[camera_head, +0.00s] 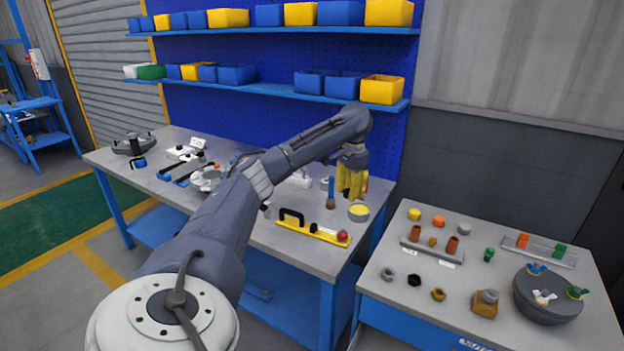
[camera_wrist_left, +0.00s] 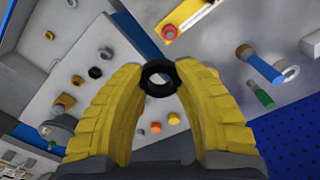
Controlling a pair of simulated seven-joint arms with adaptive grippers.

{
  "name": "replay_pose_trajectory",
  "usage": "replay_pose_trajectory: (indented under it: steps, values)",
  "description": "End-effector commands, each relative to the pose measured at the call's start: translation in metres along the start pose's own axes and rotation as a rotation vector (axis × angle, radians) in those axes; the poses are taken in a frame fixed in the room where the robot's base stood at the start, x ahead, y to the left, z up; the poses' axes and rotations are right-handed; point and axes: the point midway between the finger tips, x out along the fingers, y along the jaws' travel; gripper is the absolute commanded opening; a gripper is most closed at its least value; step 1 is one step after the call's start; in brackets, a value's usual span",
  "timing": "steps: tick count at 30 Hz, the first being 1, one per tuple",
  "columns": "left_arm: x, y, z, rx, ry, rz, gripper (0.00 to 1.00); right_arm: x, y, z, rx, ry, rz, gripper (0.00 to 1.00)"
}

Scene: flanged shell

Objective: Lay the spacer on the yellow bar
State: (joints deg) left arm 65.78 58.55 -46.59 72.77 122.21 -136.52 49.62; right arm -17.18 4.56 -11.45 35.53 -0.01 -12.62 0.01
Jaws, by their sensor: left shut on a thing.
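My left gripper (camera_head: 352,182) has yellow fingers and is raised above the right part of the workbench. In the left wrist view its fingertips (camera_wrist_left: 158,80) are shut on a dark ring, the spacer (camera_wrist_left: 158,91), with its hole facing the camera. The spacer cannot be made out in the head view. The yellow bar (camera_head: 318,232) lies on the bench near its front edge, with a black handle at one end and a red knob at the other. Its red-knob end also shows at the top of the left wrist view (camera_wrist_left: 188,18). The gripper is apart from the bar. My right gripper is not in view.
The right table (camera_head: 390,310) bears nuts, plugs and a dark round fixture (camera_head: 547,302). Bin shelves (camera_head: 270,90) rise behind the bench.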

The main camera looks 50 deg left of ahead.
Motion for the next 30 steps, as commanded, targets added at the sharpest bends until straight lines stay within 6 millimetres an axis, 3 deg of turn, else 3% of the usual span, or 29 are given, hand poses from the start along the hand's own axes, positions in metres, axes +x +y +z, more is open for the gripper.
replay_pose_trajectory:
  steps: [3, 6, 16, 20, 30]
  values:
    - [-0.001, -0.028, 0.014, 0.078, 0.000, 0.002, 0.00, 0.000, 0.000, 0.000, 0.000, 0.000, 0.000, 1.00]
    - [-0.002, -0.043, 0.022, 0.139, 0.000, 0.000, 0.00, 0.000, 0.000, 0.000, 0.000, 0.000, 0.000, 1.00]
    - [0.003, -0.065, 0.035, 0.237, 0.000, 0.000, 0.00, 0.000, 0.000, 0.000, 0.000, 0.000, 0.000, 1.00]
    - [0.022, -0.065, 0.036, 0.242, -0.002, 0.002, 0.00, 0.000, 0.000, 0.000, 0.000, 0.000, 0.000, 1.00]
    - [0.095, -0.064, 0.036, 0.240, -0.001, 0.003, 0.00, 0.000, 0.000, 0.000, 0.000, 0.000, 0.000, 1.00]
